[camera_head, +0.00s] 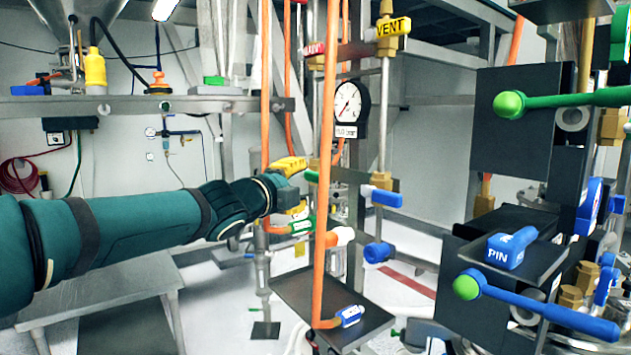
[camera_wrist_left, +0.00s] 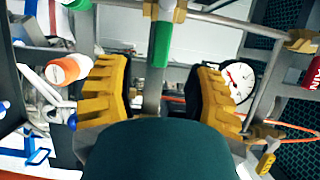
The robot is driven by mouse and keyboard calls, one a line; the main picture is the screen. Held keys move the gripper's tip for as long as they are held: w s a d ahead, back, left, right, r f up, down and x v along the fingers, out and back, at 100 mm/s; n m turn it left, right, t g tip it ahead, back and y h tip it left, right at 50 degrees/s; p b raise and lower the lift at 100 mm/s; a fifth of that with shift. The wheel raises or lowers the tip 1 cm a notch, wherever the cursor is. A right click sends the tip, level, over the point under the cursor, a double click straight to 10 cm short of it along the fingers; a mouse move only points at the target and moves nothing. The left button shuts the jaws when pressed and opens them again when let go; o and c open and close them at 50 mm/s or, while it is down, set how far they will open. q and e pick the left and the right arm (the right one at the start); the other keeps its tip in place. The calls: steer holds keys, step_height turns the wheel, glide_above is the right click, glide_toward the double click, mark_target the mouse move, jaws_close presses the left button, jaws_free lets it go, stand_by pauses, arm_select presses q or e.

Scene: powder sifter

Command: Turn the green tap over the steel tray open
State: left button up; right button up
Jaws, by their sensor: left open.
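A tap with a green lever (camera_head: 312,176) sits on the pipework just beyond my left gripper (camera_head: 295,187). The green lever also shows in the left wrist view (camera_wrist_left: 162,43), upright and ahead of the gap between the fingers. My left gripper is open, with its yellow-padded fingers (camera_wrist_left: 160,92) spread apart and nothing between them that I can see held. Whether a fingertip touches the lever cannot be told. A dark flat tray (camera_head: 285,283) lies below the pipes, with an orange pipe and a blue-tagged fitting over it. My right gripper is not in view.
A vertical orange pipe (camera_head: 326,120) stands close to the gripper. A gauge (camera_head: 347,102), a white-tipped tap (camera_head: 341,236) and blue taps (camera_head: 386,198) are nearby. Black panels with another green lever (camera_head: 570,99) stand at right. A table (camera_head: 80,290) is below my left arm.

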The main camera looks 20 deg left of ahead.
mark_target(313, 178)
arm_select(q)
steer(key=x, duration=0.6)
steer(key=shift+w, duration=0.4)
steer(key=shift+o, duration=0.2)
steer(key=shift+s, duration=0.1)
jaws_close()
